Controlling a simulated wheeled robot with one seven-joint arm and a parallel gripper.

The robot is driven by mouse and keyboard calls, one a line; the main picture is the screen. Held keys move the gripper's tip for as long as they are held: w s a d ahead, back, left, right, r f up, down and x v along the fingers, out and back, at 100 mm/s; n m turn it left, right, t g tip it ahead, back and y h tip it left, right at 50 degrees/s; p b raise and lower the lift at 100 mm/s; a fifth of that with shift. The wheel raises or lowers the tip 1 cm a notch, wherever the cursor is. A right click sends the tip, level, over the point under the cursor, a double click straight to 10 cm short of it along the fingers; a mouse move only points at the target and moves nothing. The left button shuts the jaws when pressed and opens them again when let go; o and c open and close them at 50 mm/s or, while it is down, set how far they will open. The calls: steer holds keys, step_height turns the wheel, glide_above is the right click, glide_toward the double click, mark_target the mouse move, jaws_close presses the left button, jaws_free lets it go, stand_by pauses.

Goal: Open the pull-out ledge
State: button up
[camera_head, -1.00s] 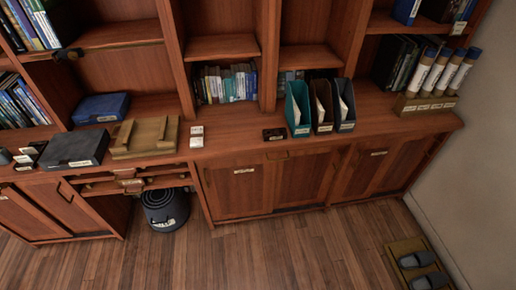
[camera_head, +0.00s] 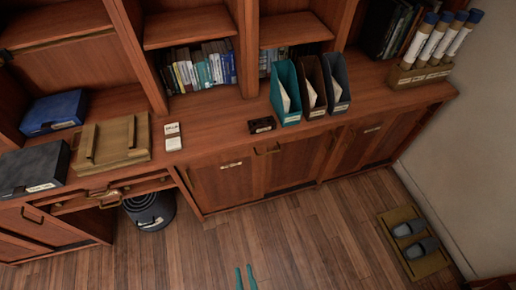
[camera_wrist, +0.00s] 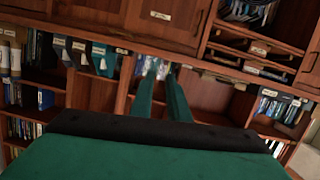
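Below the counter at the left of the head view are pull-out fronts (camera_head: 125,187) with a brass handle, above a dark bin. Another thin handle (camera_head: 267,150) sits just under the counter edge in the middle. I cannot tell for certain which is the ledge; neither front visibly sticks out. My gripper (camera_head: 246,278) shows as two teal fingertips at the bottom, over the floor, well away from the cabinet. In the wrist view, my gripper (camera_wrist: 162,72) has its fingers apart with nothing between them. That view is upside down, with labelled fronts (camera_wrist: 258,47) at upper right.
A wooden stand (camera_head: 112,143), a dark box (camera_head: 35,172) and magazine files (camera_head: 310,88) stand on the counter (camera_head: 215,140). The bin (camera_head: 150,211) is below the left fronts. Slippers on a mat (camera_head: 430,262) lie at right by the wall. The middle floor is clear.

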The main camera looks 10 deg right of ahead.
steer(key=w+d+f+n, duration=0.2)
steer(key=w+f+n, duration=0.25)
steer(key=w, duration=0.25)
steer(key=n+h, duration=0.6)
steer(key=n, duration=0.3)
glide_toward(269, 153)
steer(key=x, duration=1)
steer(key=shift+w+d+f, duration=0.1)
steer(key=shift+w+f, duration=0.05)
steer(key=shift+f, duration=0.1)
jaws_close()
steer(key=shift+g+y, duration=0.3)
